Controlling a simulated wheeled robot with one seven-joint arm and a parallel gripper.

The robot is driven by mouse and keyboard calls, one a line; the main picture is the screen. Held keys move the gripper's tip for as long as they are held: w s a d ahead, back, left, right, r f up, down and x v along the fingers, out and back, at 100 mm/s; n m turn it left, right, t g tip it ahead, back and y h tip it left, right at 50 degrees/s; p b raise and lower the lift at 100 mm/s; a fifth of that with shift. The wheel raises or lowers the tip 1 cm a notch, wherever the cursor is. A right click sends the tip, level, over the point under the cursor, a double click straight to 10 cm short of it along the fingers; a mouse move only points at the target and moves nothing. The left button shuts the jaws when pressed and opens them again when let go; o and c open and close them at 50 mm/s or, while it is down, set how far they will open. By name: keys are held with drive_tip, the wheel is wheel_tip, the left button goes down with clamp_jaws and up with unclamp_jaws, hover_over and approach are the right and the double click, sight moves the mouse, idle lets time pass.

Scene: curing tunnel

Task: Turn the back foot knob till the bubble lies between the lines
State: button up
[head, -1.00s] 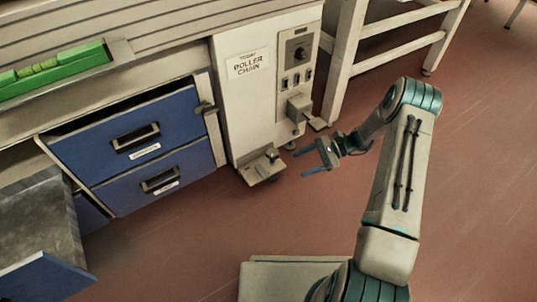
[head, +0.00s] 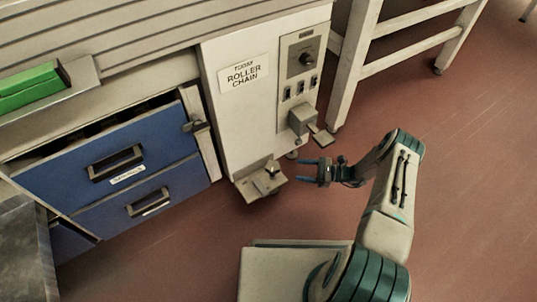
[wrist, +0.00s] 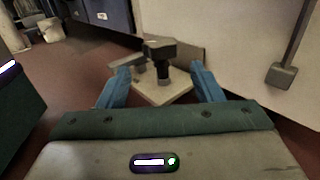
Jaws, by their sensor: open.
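A small dark knob (head: 272,168) stands on a beige foot plate (head: 262,189) at the lower front of the white cabinet. In the wrist view the dark T-shaped knob (wrist: 160,50) and its plate (wrist: 165,94) appear beyond and between my blue fingers. My gripper (head: 300,171) is open and empty, just right of the knob and apart from it; its two fingers (wrist: 160,70) frame the knob in the wrist view. I cannot tell from the pictures whether this is the back foot. No bubble or lines can be made out.
The cabinet (head: 225,120) carries a "roller chain" label and a control panel (head: 303,65). A bracket with a small plate (head: 321,137) juts out above right. Blue drawers (head: 110,165) stand left, and a green block (head: 30,86) lies above them.

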sight(268, 165)
drive_tip(key=a+b, duration=0.1)
drive_tip(key=a, duration=0.3)
drive_tip(key=w+a+b, duration=0.1)
drive_tip(key=a, duration=0.4)
drive_tip(key=a+b, duration=0.1)
drive_tip(key=a, duration=0.3)
drive_tip(key=shift+w+a, duration=0.25)
drive_tip(key=shift+a, duration=0.15)
drive_tip(key=c, duration=0.7)
